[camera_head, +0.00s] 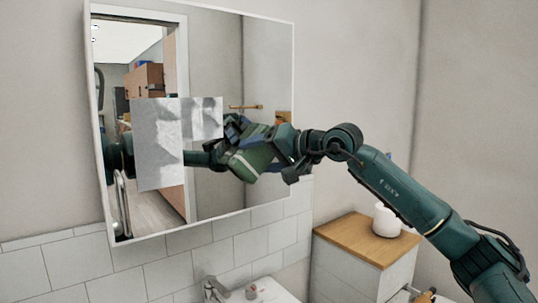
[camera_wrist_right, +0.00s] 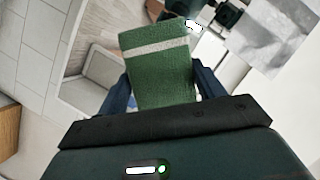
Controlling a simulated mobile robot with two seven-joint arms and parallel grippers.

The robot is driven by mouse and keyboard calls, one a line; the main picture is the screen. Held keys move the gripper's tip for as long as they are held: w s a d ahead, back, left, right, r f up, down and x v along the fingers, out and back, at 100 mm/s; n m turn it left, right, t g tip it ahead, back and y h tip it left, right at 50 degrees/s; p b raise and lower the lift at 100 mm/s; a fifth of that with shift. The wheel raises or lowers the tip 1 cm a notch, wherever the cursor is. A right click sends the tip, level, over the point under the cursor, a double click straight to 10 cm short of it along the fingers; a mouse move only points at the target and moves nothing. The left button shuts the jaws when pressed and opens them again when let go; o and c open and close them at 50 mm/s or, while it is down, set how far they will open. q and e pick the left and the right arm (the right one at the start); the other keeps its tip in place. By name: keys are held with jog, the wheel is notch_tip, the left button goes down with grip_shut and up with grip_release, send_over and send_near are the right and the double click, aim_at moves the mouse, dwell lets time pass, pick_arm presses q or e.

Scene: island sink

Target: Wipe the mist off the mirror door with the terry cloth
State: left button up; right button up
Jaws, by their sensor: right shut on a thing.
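The mirror door (camera_head: 268,60) hangs on the wall, with a pale grey patch of mist (camera_head: 157,155) in its left middle and a smaller part to the upper right. The mist also shows at the upper right in the right wrist view (camera_wrist_right: 268,30). My right gripper (camera_head: 236,140) is in front of the mirror, just right of the mist, shut on the green terry cloth (camera_head: 252,163). The cloth has a white stripe and sticks out between the fingers in the right wrist view (camera_wrist_right: 158,75). I cannot tell whether it touches the glass. My left gripper is not in view.
Below the mirror are white wall tiles (camera_head: 120,283), a faucet (camera_head: 213,288) and part of a sink. A wood-topped cabinet (camera_head: 345,238) with a white rounded jar (camera_head: 387,220) stands at the lower right, under my right arm. The mirror reflects a doorway and boxes.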

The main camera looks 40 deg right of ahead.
aim_at(242, 120)
jog(key=shift+s+a, duration=0.1)
jog(key=shift+a, duration=2.7)
jog(key=shift+s+a, duration=0.15)
jog(key=shift+a, duration=3.6)
jog(key=shift+s+a+b, duration=0.1)
jog(key=shift+a+b, duration=0.65)
jog(key=shift+a, duration=2.95)
jog(key=shift+r+p, duration=2.75)
jog(key=shift+r, duration=1.6)
jog(key=shift+d, duration=0.4)
jog(key=shift+d+f+b, duration=0.1)
jog(key=shift+d+b, duration=0.25)
jog(key=shift+d, duration=3.05)
jog(key=shift+w+d, duration=0.15)
jog(key=shift+d, duration=1.7)
jog(key=shift+w+d, duration=0.1)
jog(key=shift+d, duration=1.75)
jog(key=shift+w+d+p, duration=0.1)
jog(key=shift+d+p, duration=0.4)
jog(key=shift+d, duration=1.4)
